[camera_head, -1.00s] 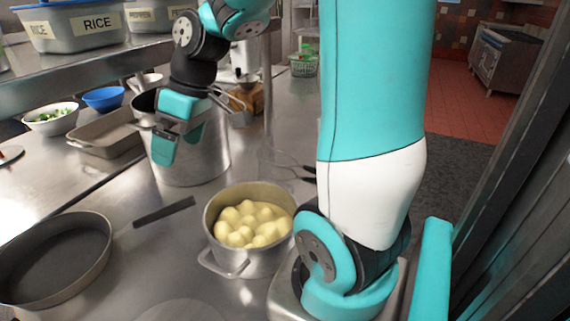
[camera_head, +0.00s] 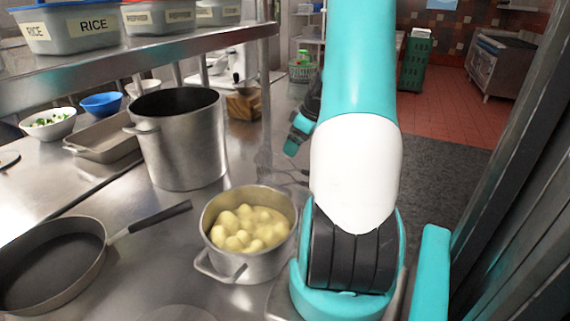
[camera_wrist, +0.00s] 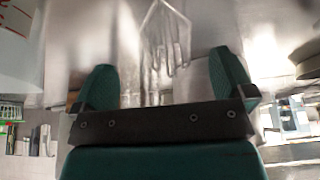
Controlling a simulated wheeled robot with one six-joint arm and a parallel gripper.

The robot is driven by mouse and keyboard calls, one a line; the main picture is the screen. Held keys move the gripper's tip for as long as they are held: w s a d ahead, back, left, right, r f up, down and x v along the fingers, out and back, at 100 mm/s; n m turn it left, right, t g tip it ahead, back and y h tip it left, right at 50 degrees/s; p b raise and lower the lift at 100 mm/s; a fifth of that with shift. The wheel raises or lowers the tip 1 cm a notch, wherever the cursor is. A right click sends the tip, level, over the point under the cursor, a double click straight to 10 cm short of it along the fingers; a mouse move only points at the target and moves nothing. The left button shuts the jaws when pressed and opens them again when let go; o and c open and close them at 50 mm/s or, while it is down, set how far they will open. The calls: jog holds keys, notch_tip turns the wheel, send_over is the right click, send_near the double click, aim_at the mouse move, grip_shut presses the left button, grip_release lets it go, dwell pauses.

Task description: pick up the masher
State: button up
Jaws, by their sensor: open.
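In the wrist view a thin, shiny metal utensil (camera_wrist: 165,45) with a wire-like frame and prongs lies on the steel counter, between and beyond my fingers. It looks like the masher, but blur and reflections make this unsure. In the head view a faint metal utensil (camera_head: 266,158) lies on the counter behind the potato pot, partly hidden by my arm. My gripper (camera_wrist: 165,82) is open, with nothing between its two teal fingers. In the head view my gripper (camera_head: 296,146) is above the counter, mostly hidden behind my arm.
A pot of potatoes (camera_head: 245,268) stands near my arm's base. A tall steel pot (camera_head: 182,150) stands behind it. A frying pan (camera_head: 50,300) is at left. A wooden block (camera_head: 242,106) stands at the back. A shelf (camera_head: 90,67) overhangs the left side.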

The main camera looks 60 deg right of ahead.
aim_at(284, 163)
jog(key=x, duration=0.4)
jog(key=shift+w+a+p+x, duration=0.15)
jog(key=shift+p+x, duration=0.45)
jog(key=shift+x, duration=0.8)
jog(key=shift+w+a+p+x, duration=0.1)
jog(key=shift+p+x, duration=0.45)
jog(key=shift+x, duration=0.8)
jog(key=shift+r, duration=0.1)
jog(key=shift+c, duration=0.5)
jog(key=c, duration=0.7)
jog(key=shift+r, duration=0.15)
